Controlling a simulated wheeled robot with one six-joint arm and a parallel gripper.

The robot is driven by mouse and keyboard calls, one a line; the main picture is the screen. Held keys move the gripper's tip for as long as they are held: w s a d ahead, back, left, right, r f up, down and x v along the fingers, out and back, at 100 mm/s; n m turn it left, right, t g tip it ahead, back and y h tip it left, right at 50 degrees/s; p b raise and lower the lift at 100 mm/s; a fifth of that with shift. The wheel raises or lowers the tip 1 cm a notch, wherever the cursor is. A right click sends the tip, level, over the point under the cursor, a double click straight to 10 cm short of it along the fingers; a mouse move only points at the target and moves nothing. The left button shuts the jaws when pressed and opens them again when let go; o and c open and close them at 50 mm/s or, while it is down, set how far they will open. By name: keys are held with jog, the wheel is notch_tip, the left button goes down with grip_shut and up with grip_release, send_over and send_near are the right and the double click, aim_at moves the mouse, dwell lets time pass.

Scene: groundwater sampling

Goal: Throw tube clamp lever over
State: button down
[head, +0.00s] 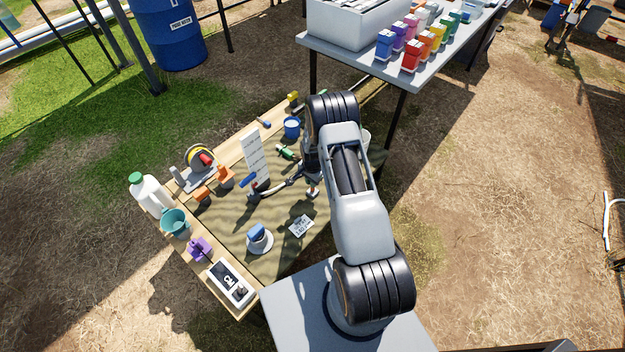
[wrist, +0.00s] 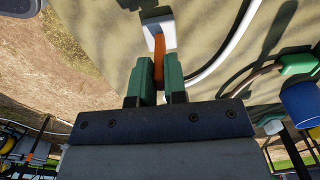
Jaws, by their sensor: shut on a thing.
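In the wrist view, my gripper (wrist: 158,72) has its two green fingers on either side of an orange lever (wrist: 159,46) and is shut on it. The lever rises from a white clamp body (wrist: 168,32) just beyond the fingertips. A pale tube (wrist: 222,52) curves past to the right of the fingers. In the head view, my gripper (head: 313,181) is low over the mat, partly hidden by my arm. The small white clamp body (head: 313,192) shows just below it; the lever cannot be made out there.
The mat (head: 275,215) holds a white card (head: 301,226), a blue-topped item (head: 258,236) and an upright white board (head: 256,158). A blue cup (head: 291,127) and green-handled tool (head: 285,152) stand behind. A white jug (head: 147,190) and teal cup (head: 176,223) line the left edge.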

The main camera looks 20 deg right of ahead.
jog(key=c, duration=1.9)
grip_release()
jog(key=shift+s+d+f+t+y+b, duration=0.15)
jog(key=shift+s+d+f+t+b, duration=0.1)
jog(key=shift+s, duration=0.3)
jog(key=shift+s+d+f+t+y+b, duration=0.15)
jog(key=shift+s+d+t, duration=0.1)
jog(key=shift+s, duration=0.25)
jog(key=shift+o, duration=0.4)
jog(key=shift+f+b, duration=0.25)
jog(key=shift+b, duration=0.5)
jog(key=shift+o, duration=0.2)
jog(key=s+b, duration=0.1)
jog(key=b, duration=0.1)
jog(key=shift+d+t+b, duration=0.15)
jog(key=shift+t+b, duration=0.2)
jog(key=shift+t, duration=0.05)
jog(key=shift+o, duration=0.2)
jog(key=shift+s+d+b, duration=0.1)
jog(key=shift+s+b, duration=0.1)
jog(key=shift+b, duration=0.1)
jog(key=shift+r, duration=0.1)
